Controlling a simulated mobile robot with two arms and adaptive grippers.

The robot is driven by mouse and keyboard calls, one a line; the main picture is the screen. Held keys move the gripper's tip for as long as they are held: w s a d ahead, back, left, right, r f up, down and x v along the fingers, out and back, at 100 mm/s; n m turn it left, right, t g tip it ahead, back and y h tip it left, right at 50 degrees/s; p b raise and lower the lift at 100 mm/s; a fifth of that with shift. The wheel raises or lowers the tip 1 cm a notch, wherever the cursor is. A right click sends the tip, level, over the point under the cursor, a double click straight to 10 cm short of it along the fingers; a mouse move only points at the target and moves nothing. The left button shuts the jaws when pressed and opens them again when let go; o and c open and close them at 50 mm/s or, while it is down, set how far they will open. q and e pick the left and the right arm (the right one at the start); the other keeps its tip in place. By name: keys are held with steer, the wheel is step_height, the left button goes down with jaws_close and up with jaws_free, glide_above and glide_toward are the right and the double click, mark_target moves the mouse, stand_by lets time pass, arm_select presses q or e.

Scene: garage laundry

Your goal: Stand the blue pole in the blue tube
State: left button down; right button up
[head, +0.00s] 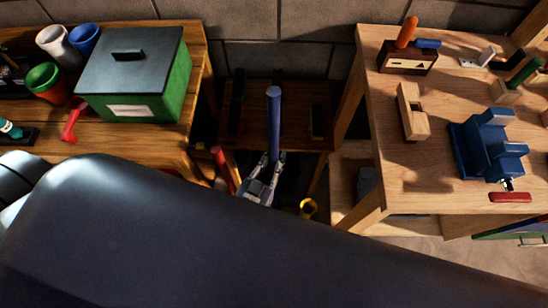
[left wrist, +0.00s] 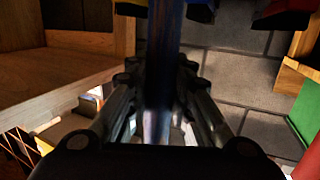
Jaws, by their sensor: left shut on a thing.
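The blue pole (head: 273,120) stands nearly upright in the head view, in the gap between the two benches. My left gripper (head: 262,180) is shut around its lower part. In the left wrist view the pole (left wrist: 163,70) runs up between the fingers. A blue piece (left wrist: 200,12), perhaps the blue tube, shows partly at the top edge of that view, between yellow and red ones. In the head view the tube is not clearly visible, and the pole's lower end is hidden. My right gripper is not in view.
A low dark wooden stand (head: 275,130) is behind the pole. A red rod (head: 222,165) and a yellow tube (head: 308,208) flank the gripper. The left bench holds a green box (head: 150,85) and cups; the right bench (head: 400,170) holds a blue vise (head: 487,145) and wooden blocks.

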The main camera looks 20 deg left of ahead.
mark_target(272, 174)
arm_select(q)
steer(key=shift+f+b, duration=2.6)
steer(key=shift+f, duration=0.95)
step_height(272, 174, down, 4)
steer(key=b, duration=0.3)
